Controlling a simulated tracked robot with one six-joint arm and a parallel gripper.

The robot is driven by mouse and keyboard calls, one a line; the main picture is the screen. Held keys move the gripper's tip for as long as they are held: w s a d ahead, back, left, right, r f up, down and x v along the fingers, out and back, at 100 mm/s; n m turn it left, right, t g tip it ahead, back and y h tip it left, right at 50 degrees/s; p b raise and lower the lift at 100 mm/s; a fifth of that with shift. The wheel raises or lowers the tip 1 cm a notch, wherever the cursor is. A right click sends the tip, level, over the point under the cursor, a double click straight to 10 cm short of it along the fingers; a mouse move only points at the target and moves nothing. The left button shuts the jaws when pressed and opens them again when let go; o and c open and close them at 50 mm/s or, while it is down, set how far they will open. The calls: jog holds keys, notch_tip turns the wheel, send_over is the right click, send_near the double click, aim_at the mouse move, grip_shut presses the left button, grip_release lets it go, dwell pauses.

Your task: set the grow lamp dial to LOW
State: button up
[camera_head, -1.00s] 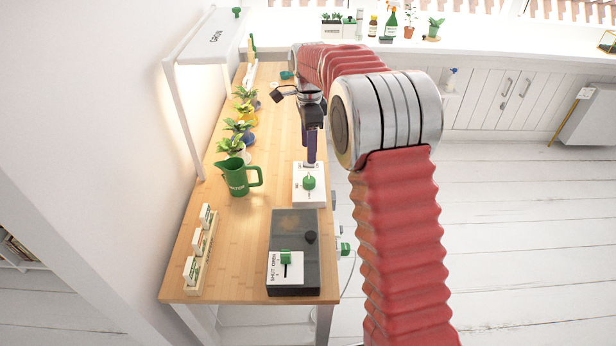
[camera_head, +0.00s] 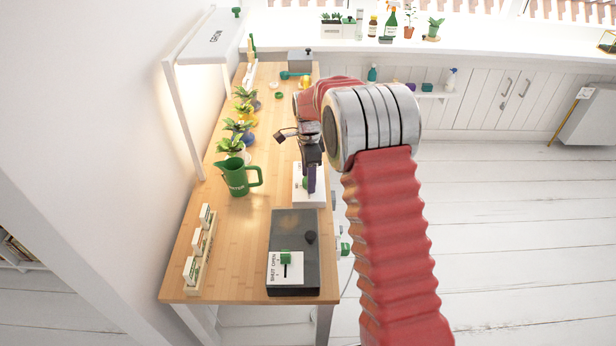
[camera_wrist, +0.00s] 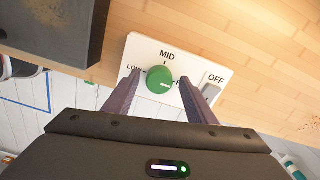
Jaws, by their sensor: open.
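The grow lamp dial is a green round knob (camera_wrist: 159,79) on a white panel (camera_wrist: 190,58). In the wrist view its labels read LOW at left, MID at top and an H, partly hidden, at right. A pale mark on the knob points right, toward the H. My gripper (camera_wrist: 158,83) is open, with one finger on each side of the knob; I cannot tell whether they touch it. In the head view my gripper (camera_head: 311,186) is over the white panel (camera_head: 310,202) and mostly hides the knob. The grow lamp (camera_head: 216,40) stands lit at the back left.
A grey switch (camera_wrist: 211,92) marked OFF sits right of the dial. A dark box (camera_head: 294,225) with a green SHUT/OPEN slider stands nearer on the desk. A green jug (camera_head: 237,177), potted plants and a rack of white cards (camera_head: 196,255) are to the left. Bare wood lies between.

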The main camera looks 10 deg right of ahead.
jog(key=shift+c, duration=0.5)
jog(key=shift+a, duration=0.1)
jog(key=c, duration=0.9)
jog(key=shift+c, duration=0.2)
